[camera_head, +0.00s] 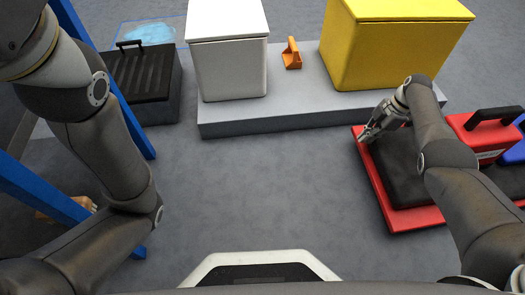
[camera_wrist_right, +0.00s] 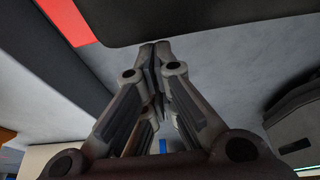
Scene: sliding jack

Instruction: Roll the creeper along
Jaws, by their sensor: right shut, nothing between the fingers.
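The creeper is a low red board (camera_head: 399,219) with a black pad (camera_head: 402,190) on it, on the grey floor at the right of the head view. My right gripper (camera_head: 367,136) is shut and empty at the creeper's far left corner, beside the pad. Whether it touches the board I cannot tell. In the right wrist view the closed fingertips (camera_wrist_right: 155,48) point toward the dark pad (camera_wrist_right: 190,14), and a strip of the red board (camera_wrist_right: 66,20) shows at upper left. My right forearm covers part of the creeper. My left arm shows, but its gripper is out of view.
A red toolbox (camera_head: 478,138) stands at the right. A grey platform (camera_head: 290,116) behind holds a white bin (camera_head: 230,70), a yellow bin (camera_head: 395,55) and an orange object (camera_head: 291,56). A black case (camera_head: 140,80) and blue posts (camera_head: 45,190) are left. The middle floor is clear.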

